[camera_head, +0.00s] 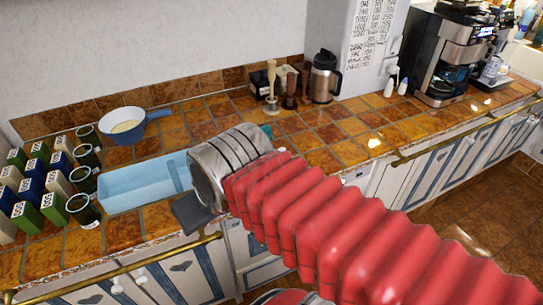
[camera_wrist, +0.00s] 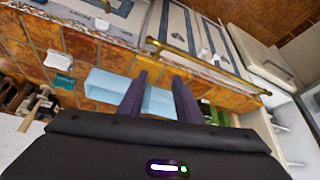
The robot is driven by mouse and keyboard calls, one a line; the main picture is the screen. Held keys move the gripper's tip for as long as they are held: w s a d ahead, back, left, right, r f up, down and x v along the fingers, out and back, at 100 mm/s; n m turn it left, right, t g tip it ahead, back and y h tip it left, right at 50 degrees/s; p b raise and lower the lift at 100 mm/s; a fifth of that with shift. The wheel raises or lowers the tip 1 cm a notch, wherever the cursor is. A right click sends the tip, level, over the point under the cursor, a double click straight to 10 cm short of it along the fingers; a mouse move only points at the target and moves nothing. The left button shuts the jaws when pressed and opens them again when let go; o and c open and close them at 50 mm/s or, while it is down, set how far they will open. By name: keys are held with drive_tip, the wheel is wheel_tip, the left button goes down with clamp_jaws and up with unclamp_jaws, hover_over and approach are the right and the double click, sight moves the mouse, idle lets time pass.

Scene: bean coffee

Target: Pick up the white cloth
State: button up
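I cannot make out the white cloth for certain in either view. In the wrist view, a small pale patch (camera_wrist: 65,83) lies on the counter beside a teal item (camera_wrist: 57,61), left of my gripper; it is too small to identify. My gripper (camera_wrist: 160,80) has its two dark fingers apart, with nothing seen between them. Its fingers point over the light blue tray (camera_wrist: 102,82). In the head view, my red-sleeved arm reaches over the counter's front edge, with one dark finger (camera_head: 193,213) showing. The arm hides part of the counter.
The light blue tray (camera_head: 133,188) sits left of my arm. Several cartons (camera_head: 52,208) and dark handled containers (camera_head: 84,183) stand further left. A blue pan (camera_head: 125,123), steel jug (camera_head: 324,78) and coffee machine (camera_head: 453,57) stand further back. A brass rail (camera_head: 440,143) runs along the counter front.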

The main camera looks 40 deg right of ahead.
drive_tip(key=shift+o, duration=0.5)
drive_tip(key=o, duration=0.3)
drive_tip(key=shift+w+d+r, duration=0.2)
drive_tip(key=shift+w+d, duration=0.05)
drive_tip(key=shift+w, duration=0.1)
drive_tip(key=o, duration=0.8)
drive_tip(key=shift+m+g+h, duration=0.4)
drive_tip(key=shift+m+g, duration=0.1)
drive_tip(key=shift+g, duration=0.1)
drive_tip(key=w+d, duration=0.2)
drive_tip(key=w+d+r, duration=0.1)
drive_tip(key=d, duration=0.1)
drive_tip(key=w+d+r, duration=0.1)
drive_tip(key=w+d, duration=0.1)
drive_tip(key=shift+w+d+r, duration=0.15)
drive_tip(key=shift+w+d, duration=0.15)
drive_tip(key=w+d+f+g, duration=0.1)
drive_tip(key=w+d, duration=0.1)
drive_tip(key=d, duration=0.6)
drive_tip(key=w+d+f+m+g, duration=0.1)
drive_tip(key=w+d, duration=0.2)
drive_tip(key=d, duration=0.5)
drive_tip(key=w+d+f+m+g, duration=0.1)
drive_tip(key=w+d, duration=0.2)
drive_tip(key=d, duration=0.5)
drive_tip(key=shift+w+d+f, duration=0.2)
drive_tip(key=shift+d, duration=0.15)
